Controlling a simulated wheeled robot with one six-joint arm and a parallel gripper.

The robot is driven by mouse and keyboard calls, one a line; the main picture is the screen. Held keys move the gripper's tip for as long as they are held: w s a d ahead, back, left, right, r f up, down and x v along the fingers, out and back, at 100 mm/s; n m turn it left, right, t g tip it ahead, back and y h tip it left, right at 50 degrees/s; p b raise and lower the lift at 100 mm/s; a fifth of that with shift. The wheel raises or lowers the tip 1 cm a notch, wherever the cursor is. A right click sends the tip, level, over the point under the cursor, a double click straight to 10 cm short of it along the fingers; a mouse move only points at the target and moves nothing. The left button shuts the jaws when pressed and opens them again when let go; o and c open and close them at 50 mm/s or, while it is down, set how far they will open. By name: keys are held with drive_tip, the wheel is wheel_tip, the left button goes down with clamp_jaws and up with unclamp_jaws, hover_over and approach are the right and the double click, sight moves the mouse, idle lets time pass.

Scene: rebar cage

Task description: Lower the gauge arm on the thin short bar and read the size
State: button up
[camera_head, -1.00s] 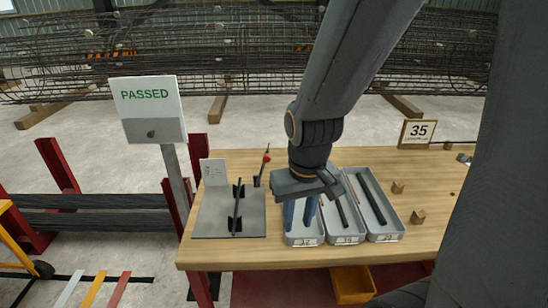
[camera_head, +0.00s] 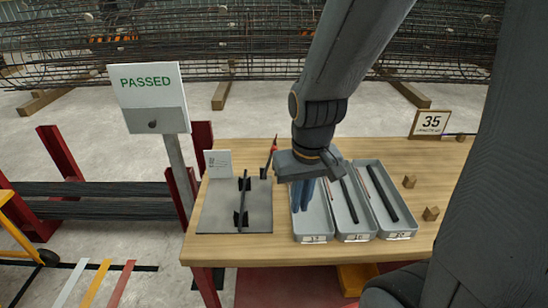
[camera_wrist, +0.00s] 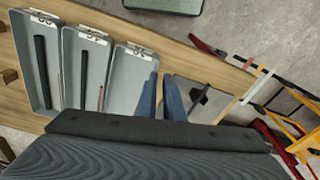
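The gauge is a grey plate (camera_head: 262,215) on the left of the table, with a dark thin bar (camera_head: 243,200) lying across two black blocks. Its gauge arm (camera_head: 270,157), dark with a red tip, stands raised and tilted at the plate's back right corner, apart from the bar. My gripper (camera_head: 304,208) hangs above the leftmost tray, right of the gauge. Its two blue fingers are apart and nothing shows between them in the wrist view (camera_wrist: 162,82). The plate (camera_wrist: 213,92) and the bar's dark blocks show there beyond the fingers.
Three grey trays stand side by side: left (camera_head: 313,225), middle (camera_head: 354,228) and right (camera_head: 396,226), the right one holding a thick dark bar (camera_head: 380,192). A white card (camera_head: 218,163) stands behind the plate. A PASSED sign (camera_head: 150,97) rises left of the table. Small wooden blocks (camera_head: 430,213) lie at right.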

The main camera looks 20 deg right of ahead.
drive_tip(key=w+d+m, duration=0.1)
drive_tip(key=m, duration=0.1)
drive_tip(key=w+d+m+g+y+b, duration=0.1)
drive_tip(key=m, duration=0.2)
drive_tip(key=w+d+m+y, duration=0.1)
drive_tip(key=w+d+m, duration=0.1)
drive_tip(key=m, duration=0.1)
drive_tip(key=shift+f+b, duration=0.4)
clamp_jaws()
drive_tip(key=w+d+r+m+t+y+b, duration=0.2)
drive_tip(key=w+d+r+m+y, duration=0.15)
drive_tip(key=w+d+m, duration=0.3)
drive_tip(key=w+d+r+m+t+y+b, duration=0.1)
drive_tip(key=w+d+r+m+t+y, duration=0.2)
drive_tip(key=w+d+m, duration=0.4)
drive_tip(key=w+a+f+p, duration=0.1)
drive_tip(key=w+a+f, duration=0.1)
drive_tip(key=a, duration=0.4)
drive_tip(key=w+a+f+m+g+p, duration=0.1)
drive_tip(key=w+a+f+p, duration=0.1)
drive_tip(key=a+f, duration=0.2)
drive_tip(key=shift+a+y, duration=0.45)
drive_tip(key=shift+a, duration=0.8)
drive_tip(key=shift+r+p, duration=0.1)
drive_tip(key=shift+p, duration=0.25)
